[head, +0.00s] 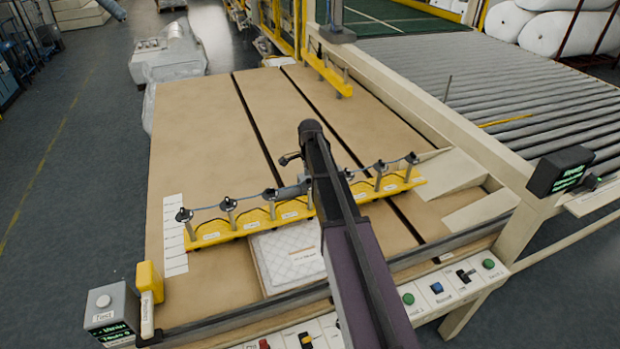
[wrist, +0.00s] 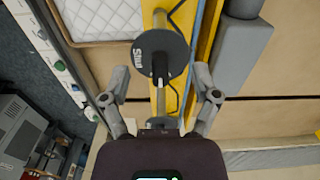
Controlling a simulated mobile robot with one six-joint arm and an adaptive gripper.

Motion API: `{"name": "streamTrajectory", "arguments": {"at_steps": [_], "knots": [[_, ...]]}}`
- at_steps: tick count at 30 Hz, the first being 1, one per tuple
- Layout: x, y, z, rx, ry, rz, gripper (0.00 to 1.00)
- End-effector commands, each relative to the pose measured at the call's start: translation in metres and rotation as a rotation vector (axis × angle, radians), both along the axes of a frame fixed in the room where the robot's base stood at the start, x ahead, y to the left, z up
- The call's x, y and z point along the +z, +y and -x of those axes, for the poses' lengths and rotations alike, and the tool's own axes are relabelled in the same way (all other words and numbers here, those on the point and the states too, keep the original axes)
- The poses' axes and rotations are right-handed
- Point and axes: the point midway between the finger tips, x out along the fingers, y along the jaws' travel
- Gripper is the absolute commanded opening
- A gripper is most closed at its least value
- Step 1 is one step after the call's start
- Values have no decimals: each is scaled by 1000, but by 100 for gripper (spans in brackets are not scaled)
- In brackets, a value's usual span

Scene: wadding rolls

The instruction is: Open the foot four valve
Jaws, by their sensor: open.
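A yellow bar (head: 240,229) lies across the tan table and carries several grey posts topped with dark round valve discs, linked by a thin hose. My arm covers the middle of this row in the head view. In the wrist view, a dark disc (wrist: 160,50) lettered "Shut" with a small lever sits just beyond my open gripper (wrist: 160,80). The fingers stand to either side of its near edge, apart from it, with nothing held. I cannot read which foot number this disc belongs to. A further disc (wrist: 160,122) shows near the gripper's palm, partly hidden.
A white quilted pad (head: 290,255) lies in front of the bar and shows in the wrist view (wrist: 103,16). A button panel (head: 440,288) runs along the table's front edge. Dark slots cut the tabletop (head: 205,130). A roller conveyor (head: 470,80) stands right.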

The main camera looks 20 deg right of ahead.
Motion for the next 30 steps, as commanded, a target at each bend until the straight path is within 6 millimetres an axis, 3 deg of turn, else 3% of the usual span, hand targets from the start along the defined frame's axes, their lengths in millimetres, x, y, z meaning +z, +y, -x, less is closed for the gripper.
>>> {"name": "streamTrajectory", "arguments": {"at_steps": [30], "knots": [[86, 0, 0, -35, 0, 0, 79]]}}
